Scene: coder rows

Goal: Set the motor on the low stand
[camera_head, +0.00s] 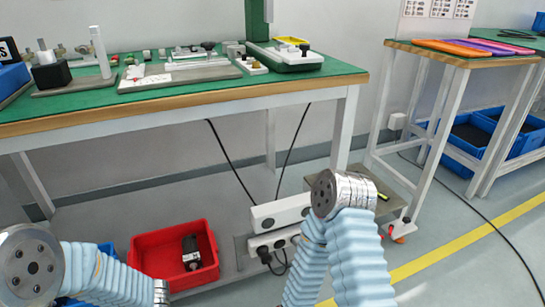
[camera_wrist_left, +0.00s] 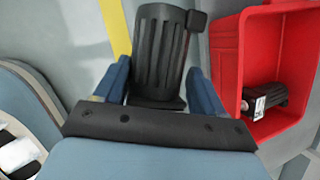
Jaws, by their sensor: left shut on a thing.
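In the left wrist view, a black ribbed motor (camera_wrist_left: 158,40) with a small box on its side stands between the two blue fingers of my left gripper (camera_wrist_left: 160,85), which is shut on it. A second dark motor (camera_wrist_left: 266,98) with a white label lies in the red crate (camera_wrist_left: 246,30) at the right of that view. A low grey-topped stand (camera_head: 392,178) is partly hidden behind my right arm. Neither gripper shows in the head view.
A green-topped workbench (camera_head: 100,100) with parts on it spans the back. White power strips (camera_head: 280,212) with cables are between the crate and the stand. Another table (camera_head: 440,52) with coloured trays and blue bins (camera_head: 470,160) are at the right.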

